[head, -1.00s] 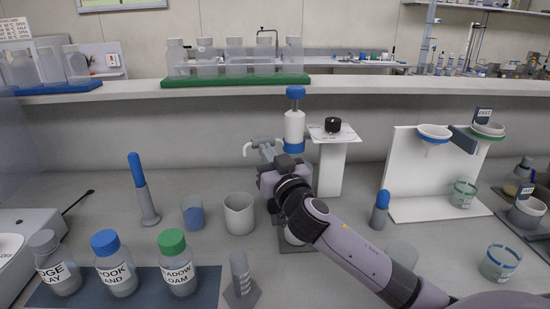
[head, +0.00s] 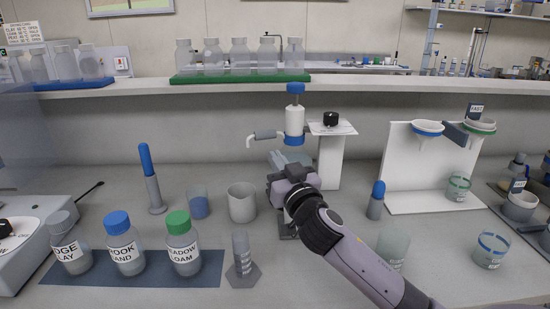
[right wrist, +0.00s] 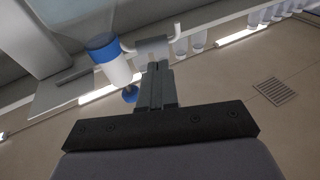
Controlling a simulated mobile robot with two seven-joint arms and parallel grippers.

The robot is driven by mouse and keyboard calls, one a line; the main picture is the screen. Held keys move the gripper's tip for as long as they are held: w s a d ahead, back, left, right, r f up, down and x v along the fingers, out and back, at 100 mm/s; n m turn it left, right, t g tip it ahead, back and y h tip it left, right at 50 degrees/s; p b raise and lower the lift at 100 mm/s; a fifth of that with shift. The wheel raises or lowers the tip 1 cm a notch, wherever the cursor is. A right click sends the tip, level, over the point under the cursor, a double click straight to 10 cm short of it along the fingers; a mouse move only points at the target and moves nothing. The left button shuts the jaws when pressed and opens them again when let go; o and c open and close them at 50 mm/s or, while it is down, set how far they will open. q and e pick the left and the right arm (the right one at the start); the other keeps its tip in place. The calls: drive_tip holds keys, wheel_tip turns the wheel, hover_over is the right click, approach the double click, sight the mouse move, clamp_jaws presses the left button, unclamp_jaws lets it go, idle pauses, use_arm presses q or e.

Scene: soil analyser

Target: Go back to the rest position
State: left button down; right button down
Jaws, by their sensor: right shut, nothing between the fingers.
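My right arm reaches in from the lower right of the head view. Its gripper (head: 279,158) is shut and empty, just below the side spout of a white dispenser with blue bands (head: 295,120). In the right wrist view the shut fingers (right wrist: 156,75) show with the dispenser (right wrist: 114,62) and its spout behind them. I cannot tell whether the fingers touch it. My left gripper is not in view.
Lidded bottles stand on a dark mat (head: 205,272) at front left. A white beaker (head: 241,203), a blue-filled beaker (head: 197,204) and a blue-topped tool (head: 150,180) stand left of the arm. A white funnel stand (head: 405,165) is at right.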

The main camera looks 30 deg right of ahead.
drive_tip(key=b+v, duration=0.1)
drive_tip(key=v, duration=0.6)
drive_tip(key=shift+a+f, duration=0.2)
drive_tip(key=shift+a, duration=0.1)
drive_tip(key=shift+s, duration=0.15)
